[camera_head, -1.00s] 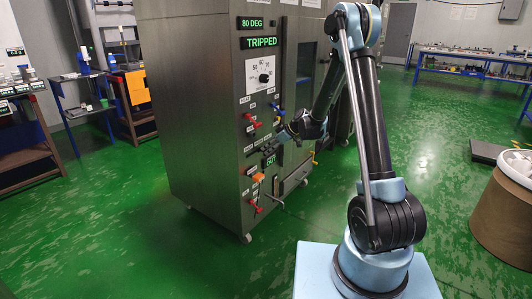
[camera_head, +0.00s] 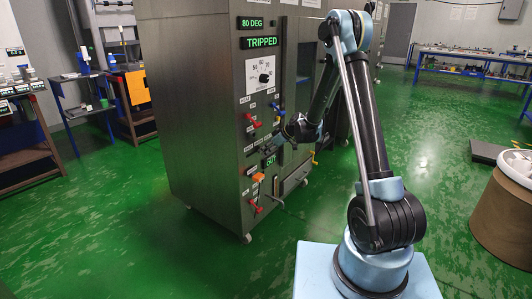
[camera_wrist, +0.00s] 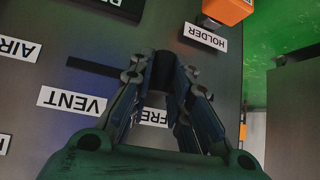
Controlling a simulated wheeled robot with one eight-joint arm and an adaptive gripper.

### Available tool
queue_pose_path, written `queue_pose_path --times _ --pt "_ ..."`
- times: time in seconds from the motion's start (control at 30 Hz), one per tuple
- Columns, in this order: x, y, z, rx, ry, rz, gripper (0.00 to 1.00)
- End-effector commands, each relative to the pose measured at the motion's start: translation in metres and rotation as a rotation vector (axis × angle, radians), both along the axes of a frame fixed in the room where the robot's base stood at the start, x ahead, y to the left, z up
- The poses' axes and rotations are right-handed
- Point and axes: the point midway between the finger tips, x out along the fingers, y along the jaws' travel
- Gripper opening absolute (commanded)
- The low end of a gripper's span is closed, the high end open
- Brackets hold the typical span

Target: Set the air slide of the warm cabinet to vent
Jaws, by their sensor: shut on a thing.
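The warm cabinet (camera_head: 190,95) stands left of my arm, its panel facing my gripper. In the wrist view the panel appears upside down, with a VENT label (camera_wrist: 72,101) left of the fingers and an AIR label (camera_wrist: 18,46) farther left. A dark slot (camera_wrist: 92,68) runs left from the fingertips. My gripper (camera_wrist: 163,68) is shut on a dark knob, taken to be the air slide, at the right part of this slot. The fingers hide most of the knob and part of a label starting FRE (camera_wrist: 154,117). In the head view my gripper (camera_head: 274,143) is at the panel, its fingertips too small to tell.
An orange block (camera_wrist: 228,10) by the HOLDER label (camera_wrist: 205,37) is close to the fingers. Red handles (camera_head: 254,123) and a dial (camera_head: 264,77) sit on the panel. The display reads TRIPPED (camera_head: 262,42).

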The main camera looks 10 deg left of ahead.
Motion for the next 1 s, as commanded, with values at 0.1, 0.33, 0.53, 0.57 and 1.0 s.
queue_pose_path --times 0.1,0.33,0.53,0.57,1.0 --pt "0.013 -0.006 0.000 -0.002 -0.002 -0.001 0.00" --pt "0.059 -0.029 0.000 -0.002 -0.002 -0.002 0.00" --pt "0.075 -0.037 0.000 0.000 -0.004 0.001 0.00" --pt "0.075 -0.037 0.000 -0.001 -0.003 0.001 0.00" --pt "0.075 -0.038 0.000 -0.001 -0.003 -0.001 0.26"
